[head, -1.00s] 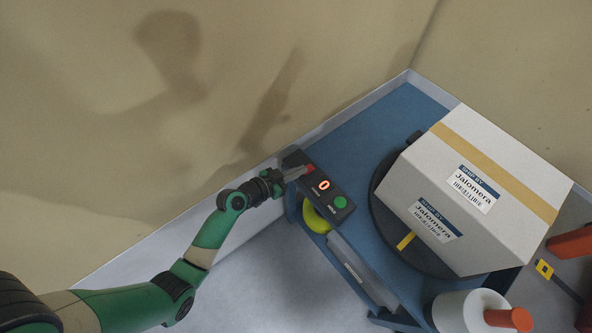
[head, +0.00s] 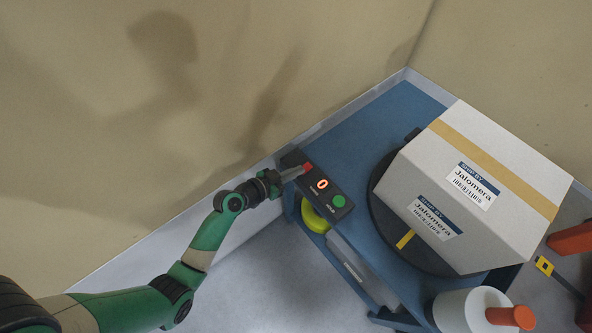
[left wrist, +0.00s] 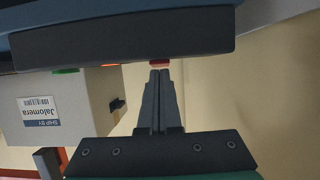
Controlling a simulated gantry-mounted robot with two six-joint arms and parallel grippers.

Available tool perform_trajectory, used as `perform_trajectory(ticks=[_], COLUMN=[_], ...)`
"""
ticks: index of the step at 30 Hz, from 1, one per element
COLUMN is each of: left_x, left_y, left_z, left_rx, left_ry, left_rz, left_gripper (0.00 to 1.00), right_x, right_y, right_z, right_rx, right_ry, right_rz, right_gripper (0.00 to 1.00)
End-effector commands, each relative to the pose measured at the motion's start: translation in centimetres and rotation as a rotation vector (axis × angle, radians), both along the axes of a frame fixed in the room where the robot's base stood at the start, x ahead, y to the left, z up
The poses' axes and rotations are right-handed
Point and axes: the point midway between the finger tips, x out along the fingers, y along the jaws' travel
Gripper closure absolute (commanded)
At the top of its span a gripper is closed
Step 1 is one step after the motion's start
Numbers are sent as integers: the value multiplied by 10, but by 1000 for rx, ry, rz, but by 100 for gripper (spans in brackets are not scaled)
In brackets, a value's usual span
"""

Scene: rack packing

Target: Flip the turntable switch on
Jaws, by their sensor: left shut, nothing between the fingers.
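A dark switch box (head: 328,187) sits at the left edge of the blue table. It carries a red switch (head: 308,167), a lit orange 0 display (head: 321,184) and a green button (head: 338,201). My left gripper (head: 300,171) is shut and empty, its tips right beside the red switch. In the left wrist view the shut fingers (left wrist: 159,72) point at the red switch (left wrist: 159,64), very close to it; I cannot tell whether they touch. The dark round turntable (head: 381,212) carries a white carton (head: 480,190). My right gripper is out of view.
A yellow-green round object (head: 315,218) is under the table's left edge. A white roll with an orange handle (head: 465,312) stands at the front right. The wall runs close behind the switch box. Orange-red items (head: 572,240) lie at the far right.

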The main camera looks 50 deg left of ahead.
Motion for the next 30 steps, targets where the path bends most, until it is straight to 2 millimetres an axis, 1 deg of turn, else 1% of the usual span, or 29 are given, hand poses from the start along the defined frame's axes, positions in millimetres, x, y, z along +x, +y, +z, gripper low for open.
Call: perform_trajectory(ticks=[1, 4, 14, 17, 20, 23, 24, 26, 30], left_x=[0, 0, 1, 1, 1, 1, 1, -16, -51], left_y=[0, 0, 0, 0, -1, -4, -5, -4, -2], left_z=[6, 10, 11, 16, 30, 52, 63, 55, 58], left_rx=[1, 1, 1, 1, 2, 2, 2, -1, -1], left_ry=[-1, -2, -3, -4, -4, -4, -4, 1, 0], left_rz=[0, 1, 1, 0, -3, -8, -11, -8, -6], left_gripper=[100, 100, 100, 100, 100, 100, 100, 100, 100], right_x=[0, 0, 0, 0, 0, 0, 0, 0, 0], right_y=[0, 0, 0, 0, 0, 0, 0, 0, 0], right_z=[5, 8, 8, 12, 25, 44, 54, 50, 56], right_rx=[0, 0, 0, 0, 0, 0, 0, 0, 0], right_ry=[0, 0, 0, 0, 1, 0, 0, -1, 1], right_rz=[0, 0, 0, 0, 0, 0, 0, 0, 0], right_gripper=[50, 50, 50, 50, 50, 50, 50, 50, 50])
